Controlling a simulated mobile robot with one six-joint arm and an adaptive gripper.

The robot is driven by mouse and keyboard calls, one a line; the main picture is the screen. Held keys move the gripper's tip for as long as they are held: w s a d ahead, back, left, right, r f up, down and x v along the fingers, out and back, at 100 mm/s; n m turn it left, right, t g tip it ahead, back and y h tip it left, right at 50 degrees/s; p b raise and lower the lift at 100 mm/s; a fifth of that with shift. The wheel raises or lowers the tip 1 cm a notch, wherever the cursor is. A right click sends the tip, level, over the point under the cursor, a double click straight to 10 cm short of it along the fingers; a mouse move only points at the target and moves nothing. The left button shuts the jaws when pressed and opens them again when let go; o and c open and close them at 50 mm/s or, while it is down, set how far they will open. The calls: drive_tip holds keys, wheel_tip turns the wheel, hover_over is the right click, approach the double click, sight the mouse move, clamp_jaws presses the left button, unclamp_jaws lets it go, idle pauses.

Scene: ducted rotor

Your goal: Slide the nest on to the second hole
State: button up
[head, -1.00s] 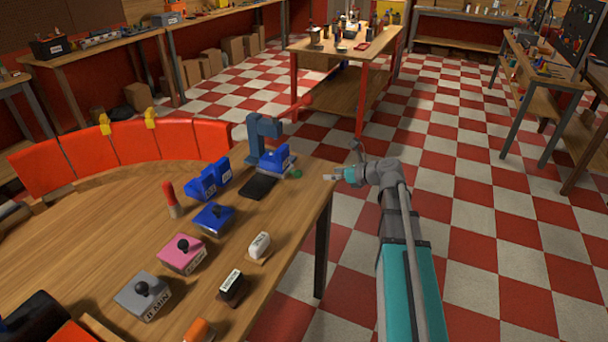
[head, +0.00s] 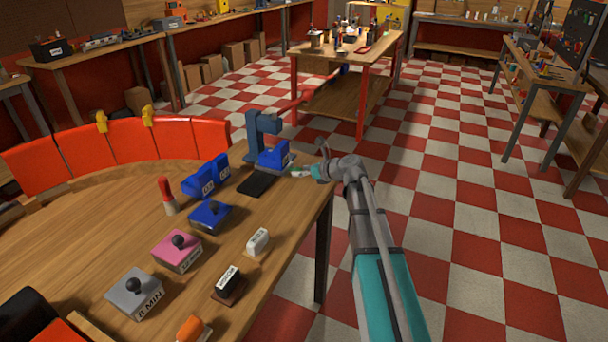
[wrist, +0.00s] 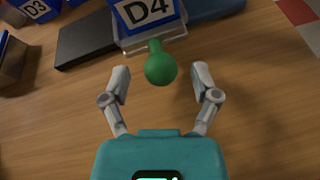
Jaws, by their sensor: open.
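A clear tray, which appears to be the nest (wrist: 172,38), holds a blue block labelled D4 (wrist: 145,12). The block also shows in the head view (head: 274,155), beside a blue upright stand (head: 261,130). A green ball knob (wrist: 160,69) sticks out from the tray toward my gripper. My gripper (wrist: 161,75) is open, with one fingertip on each side of the knob and a visible gap on both sides. In the head view my gripper (head: 306,172) is at the table's right edge. I cannot make out any holes.
A dark flat pad (wrist: 85,42) lies left of the tray. Blue blocks (head: 206,178), a red-handled tool (head: 167,195) and several stamps (head: 178,250) stand on the wooden table (head: 85,225). Checkered floor (head: 460,220) is open at right.

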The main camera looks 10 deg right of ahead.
drive_tip(key=shift+w+a+f, duration=0.2)
drive_tip(key=shift+w+a, duration=0.1)
clamp_jaws()
idle(0.4)
